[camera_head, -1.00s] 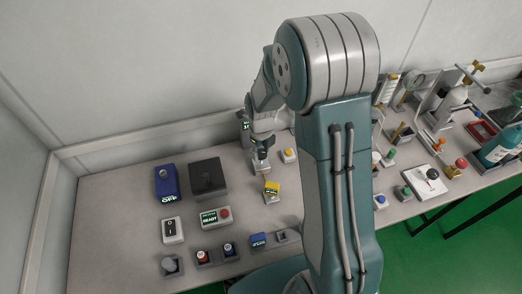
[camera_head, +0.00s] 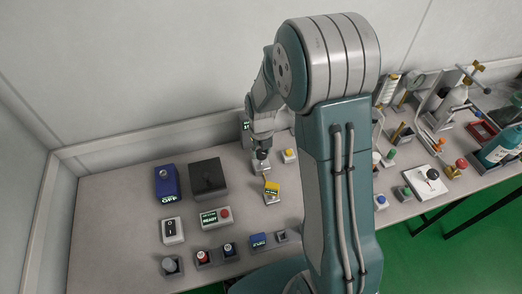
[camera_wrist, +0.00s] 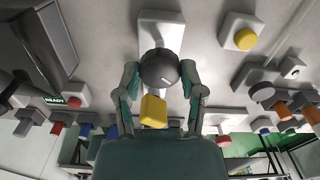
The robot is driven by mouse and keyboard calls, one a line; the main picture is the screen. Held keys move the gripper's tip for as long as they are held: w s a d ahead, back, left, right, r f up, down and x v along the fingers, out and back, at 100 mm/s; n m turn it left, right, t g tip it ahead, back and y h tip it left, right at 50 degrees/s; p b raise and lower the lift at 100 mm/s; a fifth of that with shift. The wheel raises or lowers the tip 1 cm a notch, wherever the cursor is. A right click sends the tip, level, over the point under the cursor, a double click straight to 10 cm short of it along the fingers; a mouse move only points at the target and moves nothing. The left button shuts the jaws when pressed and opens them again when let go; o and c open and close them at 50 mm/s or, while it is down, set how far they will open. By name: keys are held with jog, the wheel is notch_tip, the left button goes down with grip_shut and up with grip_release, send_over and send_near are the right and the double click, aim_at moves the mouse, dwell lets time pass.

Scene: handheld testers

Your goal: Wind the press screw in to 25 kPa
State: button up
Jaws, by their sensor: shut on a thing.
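My gripper (camera_head: 262,166) is low over the back middle of the bench. In the wrist view my gripper (camera_wrist: 160,82) has its two fingers closed on either side of a dark round knob (camera_wrist: 158,68) with a pale mark on its face. The knob sits at a pale upright housing (camera_wrist: 162,18). In the head view my fingers hide the knob. I cannot tell from its shape whether it is the press screw.
A yellow-topped device (camera_head: 272,187) stands close in front of my gripper. A yellow button box (camera_head: 289,156) is to its right. A black box (camera_head: 208,178) and a blue device (camera_head: 167,182) stand left. Glassware and a round gauge (camera_head: 414,79) crowd the right end.

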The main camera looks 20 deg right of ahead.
aim_at(260, 152)
jog(key=shift+w+r, duration=0.15)
jog(key=shift+w, duration=0.1)
jog(key=o, duration=1)
jog(key=shift+o, duration=0.8)
jog(key=shift+s, duration=0.15)
notch_tip(260, 152, up, 12)
jog(key=shift+a, duration=0.1)
